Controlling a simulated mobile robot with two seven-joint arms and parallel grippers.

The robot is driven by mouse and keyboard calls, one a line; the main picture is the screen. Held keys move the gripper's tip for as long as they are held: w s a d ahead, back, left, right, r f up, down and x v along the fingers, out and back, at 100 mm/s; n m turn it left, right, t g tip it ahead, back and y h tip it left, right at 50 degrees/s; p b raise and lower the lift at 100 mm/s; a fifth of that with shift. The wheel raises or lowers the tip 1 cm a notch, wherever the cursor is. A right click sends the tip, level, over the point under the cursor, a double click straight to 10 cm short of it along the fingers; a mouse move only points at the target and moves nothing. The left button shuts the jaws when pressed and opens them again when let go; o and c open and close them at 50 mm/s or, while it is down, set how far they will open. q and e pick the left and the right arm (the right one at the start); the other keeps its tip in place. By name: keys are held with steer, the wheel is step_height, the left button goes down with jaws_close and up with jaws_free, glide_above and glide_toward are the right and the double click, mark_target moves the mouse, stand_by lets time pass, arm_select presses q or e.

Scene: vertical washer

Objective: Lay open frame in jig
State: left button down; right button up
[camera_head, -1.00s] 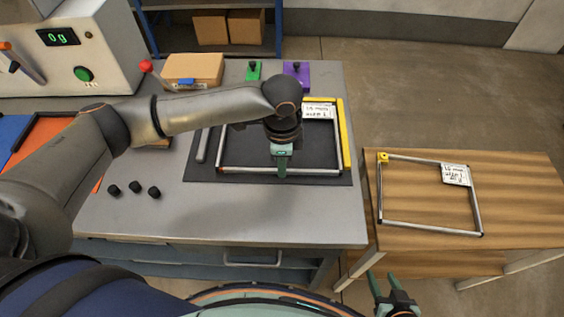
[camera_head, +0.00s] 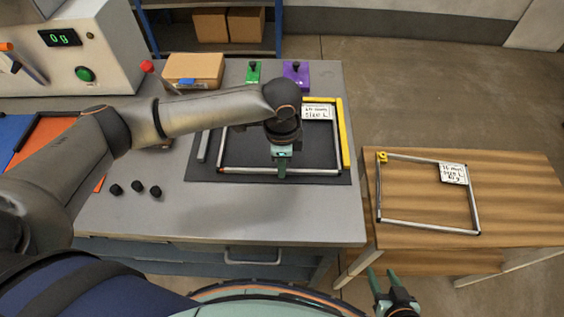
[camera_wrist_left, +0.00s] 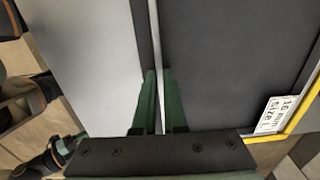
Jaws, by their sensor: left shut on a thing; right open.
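A silver rectangular frame (camera_head: 240,171) lies over the dark mat of the jig (camera_head: 338,179) on the grey bench, with a white label (camera_head: 317,112) at its far right. A yellow bar (camera_head: 346,140) runs along the jig's right side. My left gripper (camera_head: 282,172) is shut on the near bar of this frame. In the left wrist view the green fingers (camera_wrist_left: 159,100) stand on both sides of the thin bar. My arm hides part of the far side. My right gripper (camera_head: 390,285) is open and empty, low in front of the wooden table.
A second silver frame (camera_head: 430,228) with a label and a yellow corner piece lies on the wooden table (camera_head: 520,200). Several black knobs (camera_head: 137,187) stand on the bench's front left. Green (camera_head: 253,72) and purple (camera_head: 297,74) blocks, a cardboard box (camera_head: 194,68) and a scale are behind.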

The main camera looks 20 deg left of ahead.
arm_select(q)
steer(key=shift+w+p, duration=0.3)
steer(key=shift+p, duration=0.2)
stand_by(0.5)
steer(key=c, duration=0.9)
jaws_free()
step_height(320, 180, up, 3)
steer(key=p, duration=0.3)
steer(key=shift+p, duration=0.3)
steer(key=shift+r, duration=2.5)
